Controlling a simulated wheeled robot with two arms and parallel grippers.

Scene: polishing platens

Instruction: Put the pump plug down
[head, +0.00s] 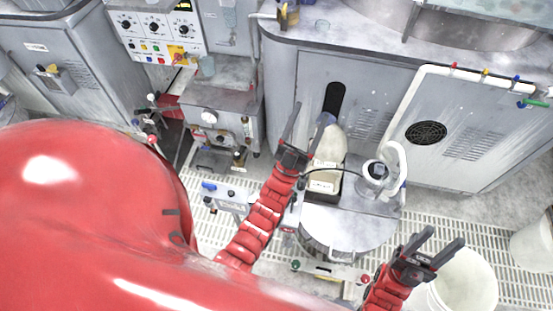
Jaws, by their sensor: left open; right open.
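I cannot make out the pump plug for certain. A white curved pump-like unit (396,160) stands on the round grey drum lid (345,228). A thin black cable (340,172) runs from it leftward and passes out of sight near my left wrist. My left gripper (311,113) is open, its fingers pointing up the picture, above and left of a cream bottle. Nothing shows between its fingers. My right gripper (446,237) is open and empty at the lower right, beside a white bucket.
The cream bottle (332,147) stands in a dark holder by the drum. The white bucket (468,285) is at lower right. A grey cabinet (310,85) stands behind, with a control panel (155,28) at upper left. Pale grating (515,265) covers the floor.

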